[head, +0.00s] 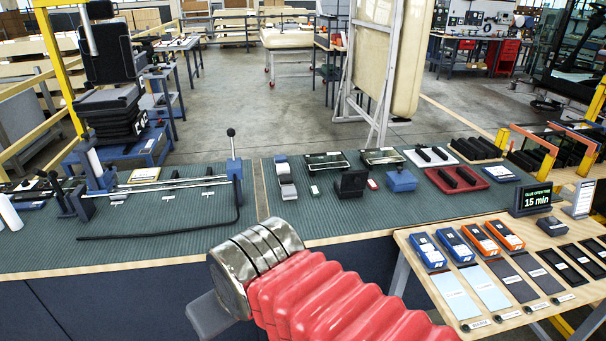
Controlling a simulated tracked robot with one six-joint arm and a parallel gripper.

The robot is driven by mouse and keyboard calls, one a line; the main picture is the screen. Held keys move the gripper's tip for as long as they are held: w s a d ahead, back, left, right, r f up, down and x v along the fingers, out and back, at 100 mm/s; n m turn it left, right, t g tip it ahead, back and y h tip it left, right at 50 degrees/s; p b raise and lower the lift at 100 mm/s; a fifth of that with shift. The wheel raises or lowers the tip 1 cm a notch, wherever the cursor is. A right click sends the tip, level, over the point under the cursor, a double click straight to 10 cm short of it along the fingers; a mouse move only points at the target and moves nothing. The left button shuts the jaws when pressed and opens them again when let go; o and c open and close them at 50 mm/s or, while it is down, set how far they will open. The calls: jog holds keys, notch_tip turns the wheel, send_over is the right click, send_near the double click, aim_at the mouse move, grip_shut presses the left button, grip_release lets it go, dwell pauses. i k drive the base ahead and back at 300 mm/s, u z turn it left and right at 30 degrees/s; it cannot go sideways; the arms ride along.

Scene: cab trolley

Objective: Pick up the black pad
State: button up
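Several flat pads lie in a row on the light wooden side table (415,262) at the lower right. Two are dark: a dark grey-black pad (511,279) and another dark pad (538,272) to its right. Thin black frames or trays (563,266) lie further right. I cannot tell for certain which one is the black pad. My arm, with red bellows and a metal collar, reaches in from the bottom. A grey part of my gripper (210,315) shows at its left end, in front of the bench and left of the side table. Its fingers are not clearly visible.
Light blue pads (484,288) lie beside the dark ones, with blue and orange boxes (451,245) behind. A small black display (533,199) stands at the table's back. The green-topped bench (330,222) holds a red tray (457,180), small parts and a rod fixture (165,185).

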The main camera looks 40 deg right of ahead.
aim_at(285, 180)
jog(key=z, duration=0.5)
jog(key=i, duration=1.2)
jog(key=z, duration=0.55)
